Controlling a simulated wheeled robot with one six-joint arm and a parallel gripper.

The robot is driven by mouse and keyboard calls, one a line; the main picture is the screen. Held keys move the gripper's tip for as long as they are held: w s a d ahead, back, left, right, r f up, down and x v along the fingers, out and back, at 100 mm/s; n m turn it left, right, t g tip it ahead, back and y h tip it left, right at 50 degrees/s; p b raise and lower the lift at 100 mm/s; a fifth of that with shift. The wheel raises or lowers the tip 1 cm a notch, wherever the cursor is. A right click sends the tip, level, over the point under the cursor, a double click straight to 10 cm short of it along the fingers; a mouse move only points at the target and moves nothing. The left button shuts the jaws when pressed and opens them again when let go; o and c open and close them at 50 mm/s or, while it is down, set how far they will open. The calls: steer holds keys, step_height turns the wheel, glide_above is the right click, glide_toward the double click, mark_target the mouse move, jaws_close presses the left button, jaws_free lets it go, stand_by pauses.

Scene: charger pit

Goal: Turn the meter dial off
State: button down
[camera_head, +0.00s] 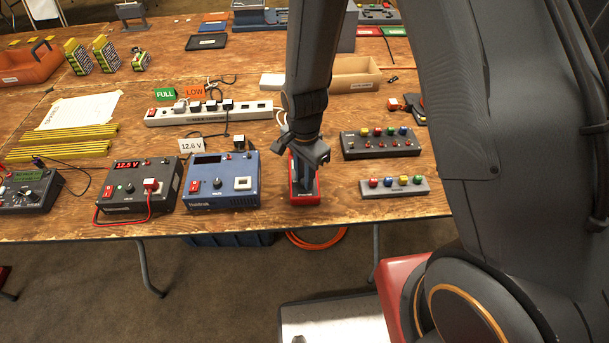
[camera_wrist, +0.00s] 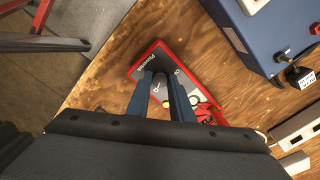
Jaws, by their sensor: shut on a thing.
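The meter (camera_head: 293,192) is a red-rimmed handheld unit lying on the table near the front edge, right of the blue box. In the wrist view the meter (camera_wrist: 138,65) shows its red rim, part of its grey face, white lettering and small marks. My gripper (camera_head: 304,178) points down over the meter. In the wrist view its two dark fingers (camera_wrist: 162,82) are close together over the face, closed on the dial. The dial is mostly hidden between and under the fingers, so I cannot tell its setting.
A blue charger (camera_head: 222,182) and a dark charger (camera_head: 140,186) stand left of the meter. A dark switch box (camera_head: 380,150) and a grey button strip (camera_head: 394,188) lie to the right. A white power strip (camera_head: 210,113) lies behind.

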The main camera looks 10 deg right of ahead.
steer(key=shift+n, duration=0.4)
steer(key=n, duration=0.5)
steer(key=shift+n+p, duration=0.35)
steer(key=shift+n, duration=0.05)
steer(key=n, duration=0.3)
steer(key=shift+n, duration=0.3)
steer(key=n, duration=0.3)
steer(key=shift+n, duration=0.3)
steer(key=n, duration=1)
